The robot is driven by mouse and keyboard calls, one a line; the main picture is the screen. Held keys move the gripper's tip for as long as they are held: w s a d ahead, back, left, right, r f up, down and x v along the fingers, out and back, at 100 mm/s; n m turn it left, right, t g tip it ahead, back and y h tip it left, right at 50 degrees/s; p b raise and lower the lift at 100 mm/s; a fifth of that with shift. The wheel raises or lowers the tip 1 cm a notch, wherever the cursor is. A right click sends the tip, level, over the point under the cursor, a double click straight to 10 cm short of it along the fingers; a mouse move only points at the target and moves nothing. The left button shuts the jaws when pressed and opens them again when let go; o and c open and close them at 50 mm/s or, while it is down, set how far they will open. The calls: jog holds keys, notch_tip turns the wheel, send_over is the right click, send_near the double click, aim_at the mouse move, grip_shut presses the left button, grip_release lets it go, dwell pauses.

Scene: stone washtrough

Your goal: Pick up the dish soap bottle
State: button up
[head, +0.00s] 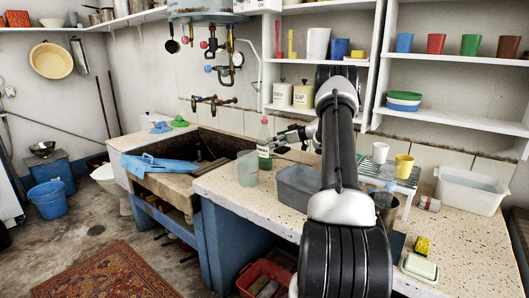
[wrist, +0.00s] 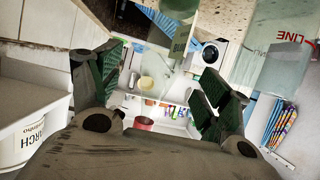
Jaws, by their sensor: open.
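A clear cup (head: 247,168) stands close in front of the bottle. A grey tub (head: 297,187) sits to the right, below my arm. The stone trough (head: 165,185) with a blue cloth (head: 157,164) lies left. Shelves with canisters (head: 283,94) are behind.

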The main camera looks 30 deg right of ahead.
aim_at(264, 145)
jog(key=shift+y, duration=0.3)
jog(key=x, duration=0.2)
jog(key=f+x, duration=0.1)
jog(key=x, duration=0.4)
jog(key=shift+f, duration=0.4)
jog(key=shift+w, duration=0.1)
jog(key=c, duration=1.3)
